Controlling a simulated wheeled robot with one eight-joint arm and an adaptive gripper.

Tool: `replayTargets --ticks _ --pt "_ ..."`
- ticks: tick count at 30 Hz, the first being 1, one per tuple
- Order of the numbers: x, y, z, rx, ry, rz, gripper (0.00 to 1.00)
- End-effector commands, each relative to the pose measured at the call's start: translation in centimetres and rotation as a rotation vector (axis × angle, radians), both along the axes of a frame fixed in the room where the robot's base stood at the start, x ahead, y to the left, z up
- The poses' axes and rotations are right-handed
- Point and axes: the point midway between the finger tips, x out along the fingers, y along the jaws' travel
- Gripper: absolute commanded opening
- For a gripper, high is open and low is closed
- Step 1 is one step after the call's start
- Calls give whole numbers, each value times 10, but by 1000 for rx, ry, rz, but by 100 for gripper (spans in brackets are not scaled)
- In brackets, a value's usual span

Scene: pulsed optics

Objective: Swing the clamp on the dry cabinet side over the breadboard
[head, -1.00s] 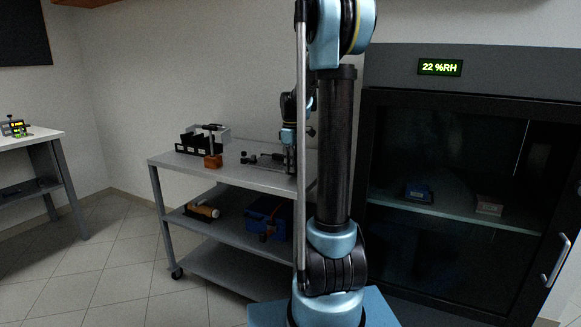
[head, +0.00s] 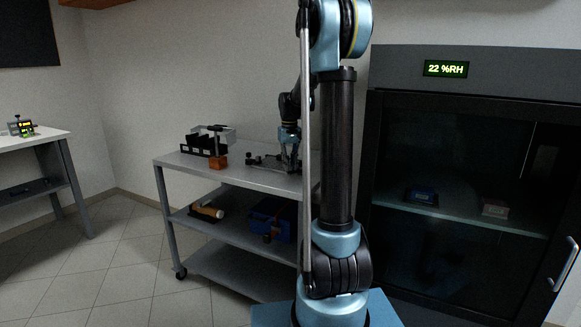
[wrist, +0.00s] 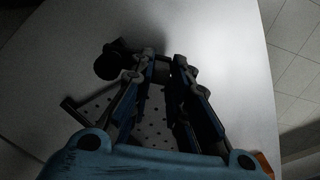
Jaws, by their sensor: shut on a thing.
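The breadboard (wrist: 152,128), a plate with rows of small holes, lies on the cart top and shows partly behind my fingers in the wrist view. My gripper (wrist: 164,68) is low over it, with its fingers closed on a dark part of the clamp (wrist: 161,74) on the dry cabinet side. The fingers hide most of that clamp. A dark round knob (wrist: 107,66) and a dark bar (wrist: 76,110) show left of the fingers. In the head view my gripper (head: 290,165) is at the cart's right part, and another dark clamp (head: 252,160) stands to its left.
The grey cart (head: 215,178) also carries a black rack (head: 197,147) and an orange-brown block (head: 218,162). The dry cabinet (head: 470,66) stands to the right, door shut, reading 22 %RH. A white table (head: 30,140) is at far left. Floor between is clear.

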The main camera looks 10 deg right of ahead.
Motion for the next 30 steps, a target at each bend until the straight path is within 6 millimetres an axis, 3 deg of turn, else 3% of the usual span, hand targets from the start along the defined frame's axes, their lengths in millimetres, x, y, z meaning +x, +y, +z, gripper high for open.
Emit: replayTargets --ticks 18,30 --pt "30 -3 0 -1 0 -562 0" --pt "40 -8 0 0 0 -778 0"
